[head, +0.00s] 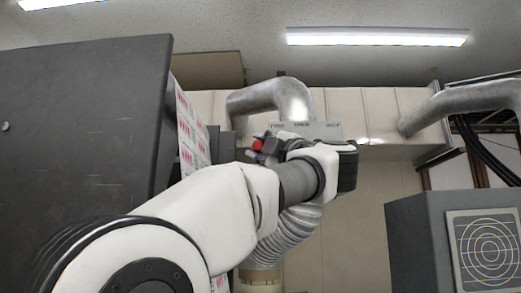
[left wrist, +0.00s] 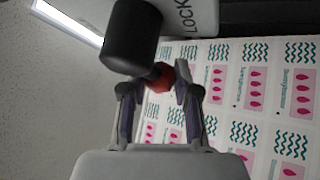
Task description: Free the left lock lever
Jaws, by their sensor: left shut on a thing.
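The left lock lever (left wrist: 132,36) shows in the left wrist view as a thick black handle with a red part (left wrist: 163,78) at its lower end. It stands beside a pale block marked LOCK (left wrist: 190,18). My left gripper (left wrist: 158,92) has its two fingers around the red end and is shut on the lever. In the head view my left gripper (head: 262,151) is small and far off, with the red part (head: 258,145) showing at its tip. My arm and wrist hide most of the lever there. My right gripper is in neither view.
A printed label web (left wrist: 255,95) runs close behind the gripper; it also shows in the head view (head: 192,128). A large dark panel (head: 85,120) stands on the left. A grey cabinet (head: 415,240) stands at right. A silver duct (head: 275,98) is behind the gripper.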

